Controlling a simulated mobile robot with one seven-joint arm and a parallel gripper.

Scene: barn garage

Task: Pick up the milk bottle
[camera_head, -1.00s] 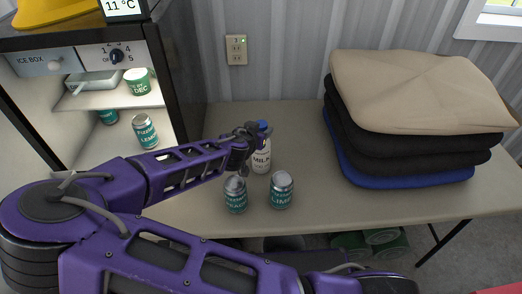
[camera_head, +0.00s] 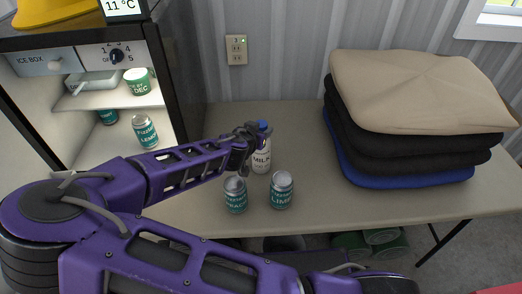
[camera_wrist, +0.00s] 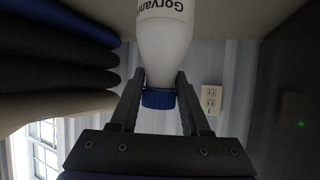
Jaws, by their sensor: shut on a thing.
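The milk bottle (camera_head: 262,158) is white with a blue cap and stands upright on the table (camera_head: 225,125), behind two cans. My gripper (camera_head: 254,132) reaches it from the left at the height of its cap and neck. In the wrist view the bottle (camera_wrist: 165,45) appears upside down, and my gripper's two fingers (camera_wrist: 160,92) are closed on its neck, one on each side, by the blue cap (camera_wrist: 158,99). Whether the bottle's base touches the table is hidden by the cans and the viewing angle.
Two cans, one marked peach (camera_head: 236,195) and one marked lime (camera_head: 281,190), stand just in front of the bottle. An open fridge (camera_head: 175,70) with cans stands at left. The table behind the bottle is clear.

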